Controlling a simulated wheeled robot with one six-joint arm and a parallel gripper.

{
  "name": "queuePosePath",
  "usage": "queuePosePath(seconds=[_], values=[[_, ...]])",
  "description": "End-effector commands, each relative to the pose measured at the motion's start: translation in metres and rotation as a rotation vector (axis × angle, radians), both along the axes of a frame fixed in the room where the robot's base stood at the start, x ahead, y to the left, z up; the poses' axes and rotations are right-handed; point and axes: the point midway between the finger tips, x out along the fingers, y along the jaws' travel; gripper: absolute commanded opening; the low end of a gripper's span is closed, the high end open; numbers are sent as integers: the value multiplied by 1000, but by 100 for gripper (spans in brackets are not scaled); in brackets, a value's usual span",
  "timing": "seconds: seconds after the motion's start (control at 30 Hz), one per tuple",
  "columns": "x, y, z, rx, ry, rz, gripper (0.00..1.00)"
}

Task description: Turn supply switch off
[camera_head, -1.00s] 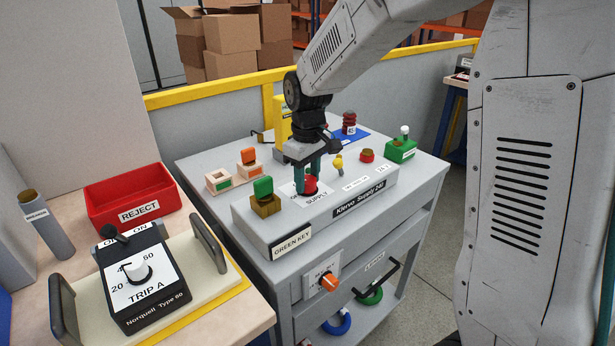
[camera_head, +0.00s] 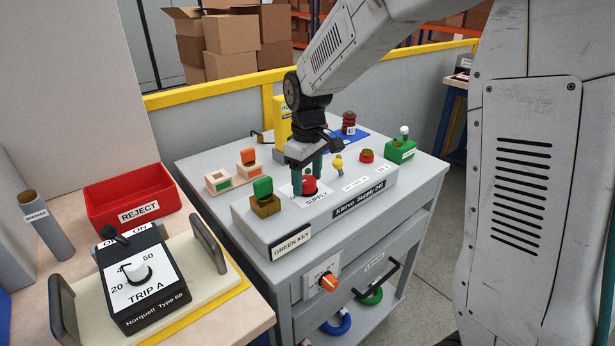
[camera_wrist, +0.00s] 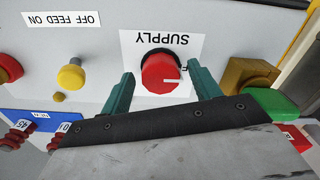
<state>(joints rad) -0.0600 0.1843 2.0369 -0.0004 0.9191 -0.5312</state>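The supply switch is a red round knob (camera_head: 309,185) on a white plate labelled SUPPLY, on top of the grey Klervo Supply 240 box (camera_head: 278,232). In the wrist view the knob (camera_wrist: 160,72) shows a white mark pointing to the right, and the SUPPLY label is upside down. A letter at the plate's right is partly hidden by a finger. My gripper (camera_head: 307,183) is over the switch, pointing down. Its two green fingers (camera_wrist: 161,82) stand on either side of the knob, with visible gaps in the wrist view. The gripper is open and holds nothing.
A green-topped key in a brass block (camera_head: 265,205) stands just left of the switch. An orange knob (camera_head: 329,283) is on the cabinet front. The TRIP A box (camera_head: 145,285) is on the left bench.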

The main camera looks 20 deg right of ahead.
Motion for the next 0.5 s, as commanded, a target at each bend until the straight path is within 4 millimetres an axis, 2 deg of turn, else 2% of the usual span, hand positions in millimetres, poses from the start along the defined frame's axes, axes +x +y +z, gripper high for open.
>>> queuePosePath(seconds=[0.17, 0.5], values=[[0, 0, 6, 0, -1, 0, 62], [0, 0, 61, 0, -2, 0, 62]])
